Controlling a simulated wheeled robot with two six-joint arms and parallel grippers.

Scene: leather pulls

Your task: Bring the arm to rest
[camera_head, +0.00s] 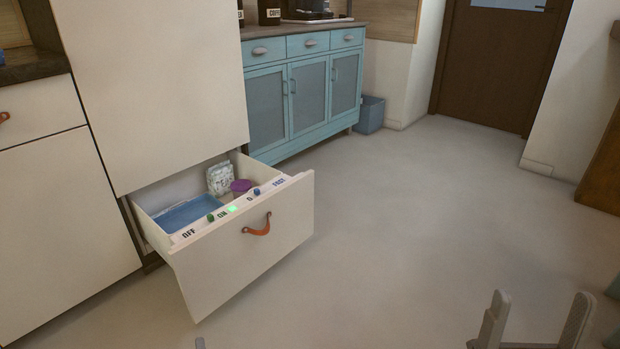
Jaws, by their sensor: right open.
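My right gripper (537,310) shows at the bottom right, its two grey fingers spread apart with nothing between them. It is over the bare floor, well to the right of the open drawer (240,250) and apart from it. Inside are a blue tray (188,213), a white patterned packet (220,178) and a purple-lidded tub (241,186).
Tall white cabinet fronts (160,80) stand at the left. A teal sideboard (305,90) and a blue bin (370,114) are at the back. A brown door (497,62) is at the back right. The grey floor (430,210) in the middle is clear.

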